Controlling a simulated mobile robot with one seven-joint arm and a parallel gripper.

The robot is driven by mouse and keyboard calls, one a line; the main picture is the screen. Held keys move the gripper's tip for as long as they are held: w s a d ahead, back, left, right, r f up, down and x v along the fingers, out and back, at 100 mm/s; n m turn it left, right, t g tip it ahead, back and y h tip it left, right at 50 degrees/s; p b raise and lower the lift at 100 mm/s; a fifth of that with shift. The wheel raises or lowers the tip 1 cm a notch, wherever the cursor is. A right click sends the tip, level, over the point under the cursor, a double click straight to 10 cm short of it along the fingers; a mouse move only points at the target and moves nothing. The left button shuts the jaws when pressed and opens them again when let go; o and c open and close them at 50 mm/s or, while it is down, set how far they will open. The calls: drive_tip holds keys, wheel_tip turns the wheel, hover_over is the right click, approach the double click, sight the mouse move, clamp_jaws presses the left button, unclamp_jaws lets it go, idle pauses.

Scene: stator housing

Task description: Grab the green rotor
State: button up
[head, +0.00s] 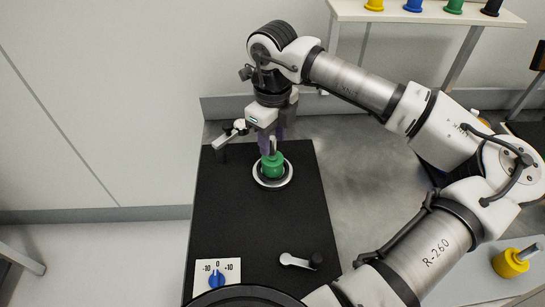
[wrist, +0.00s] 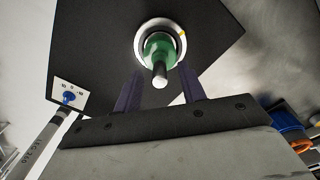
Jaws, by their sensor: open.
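The green rotor (head: 272,164) sits upright inside a light metal ring (head: 272,183) on the black mat. In the wrist view the green rotor (wrist: 161,48) has a metal shaft pointing toward the camera, and the ring surrounds it. My gripper (head: 271,143) hangs above the rotor, pointing down, with its fingers near the shaft. In the wrist view my gripper (wrist: 160,90) is open, with one dark finger on each side below the rotor. The fingers look apart from the rotor; their exact height against it is hard to tell.
The black mat (head: 225,215) carries a dial plate with a blue knob (head: 217,281) and a lever handle (head: 297,262). A yellow rotor (head: 510,263) lies at the right. A shelf (head: 415,16) at the back holds several coloured parts. A grey clamp (head: 229,134) stands left of my gripper.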

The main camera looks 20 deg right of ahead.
sight(273, 155)
drive_tip(key=shift+f, duration=1.4)
clamp_jaws()
